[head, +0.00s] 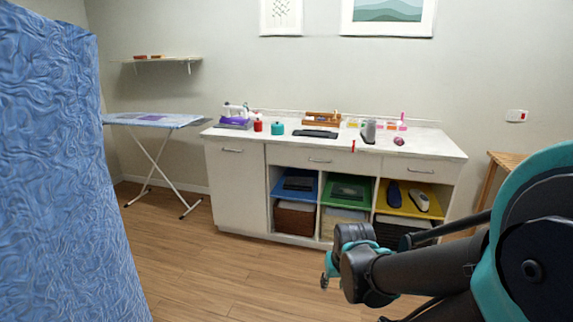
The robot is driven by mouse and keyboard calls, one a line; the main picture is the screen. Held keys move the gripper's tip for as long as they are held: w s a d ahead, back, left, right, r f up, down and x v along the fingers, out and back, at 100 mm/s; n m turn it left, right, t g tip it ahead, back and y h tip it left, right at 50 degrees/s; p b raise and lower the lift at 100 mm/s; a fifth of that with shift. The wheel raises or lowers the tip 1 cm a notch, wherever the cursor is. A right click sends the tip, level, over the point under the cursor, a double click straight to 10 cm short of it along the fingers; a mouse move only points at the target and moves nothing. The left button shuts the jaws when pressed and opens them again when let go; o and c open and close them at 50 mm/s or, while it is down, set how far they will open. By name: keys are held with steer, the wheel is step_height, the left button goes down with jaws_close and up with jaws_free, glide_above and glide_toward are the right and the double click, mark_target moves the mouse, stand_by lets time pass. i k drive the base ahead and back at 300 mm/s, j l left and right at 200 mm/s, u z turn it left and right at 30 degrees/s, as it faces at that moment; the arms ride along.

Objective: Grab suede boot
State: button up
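A small grey upright thing, boot-like in outline, stands on the white counter (440,150) right of its middle; it may be the suede boot (368,131), but it is too small to be sure. My arm reaches in from the right edge. The end of my arm with my gripper (325,282) hangs low in front of the cabinet, well apart from the counter top. The fingers are small and partly hidden by the wrist, so their opening cannot be made out.
A blue tray (309,199), a green tray (350,202) and a yellow tray (408,213) sit in the cabinet's open compartments. A blue textured surface (50,170) blocks the left side. An ironing board (150,119) stands back left. The wooden floor (190,270) between is clear.

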mark_target(368, 134)
steer(key=i+z, duration=0.1)
steer(key=i, duration=0.75)
steer(key=i+j, duration=0.15)
steer(key=i, duration=0.7)
steer(key=z, duration=0.05)
